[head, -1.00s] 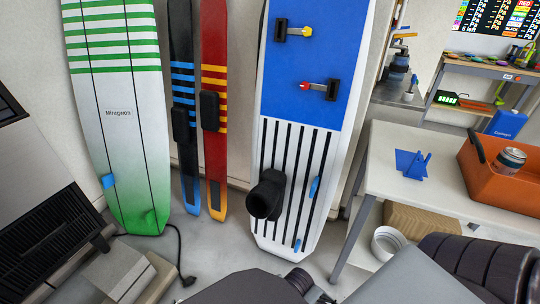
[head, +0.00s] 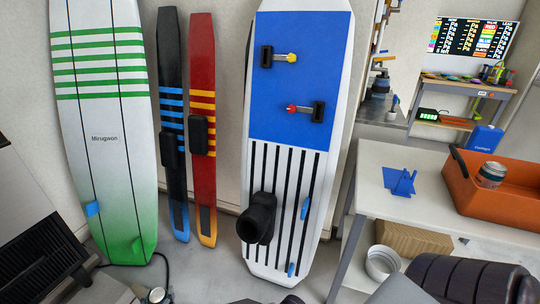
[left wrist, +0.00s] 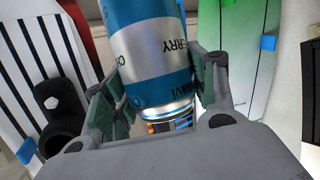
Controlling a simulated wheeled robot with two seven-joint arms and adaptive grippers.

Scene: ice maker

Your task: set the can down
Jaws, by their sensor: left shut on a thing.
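In the left wrist view my left gripper (left wrist: 158,92) is shut on a blue and silver can (left wrist: 150,45), with a green-grey pad on each side of it. Printed letters and a shiny rim show on the can; its far end is cut off by the top of the picture. In the head view a small round silver top, likely this can (head: 155,295), shows at the bottom left edge, and most of the gripper is out of frame. My right gripper is not in view.
A white table (head: 374,200) at the right bears a blue stand (head: 399,180) and an orange crate (head: 460,190) with another can (head: 490,175) inside. Boards and skis lean on the wall. A dark slatted appliance (head: 45,255) stands at the left. A white container (head: 382,262) sits beneath the table.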

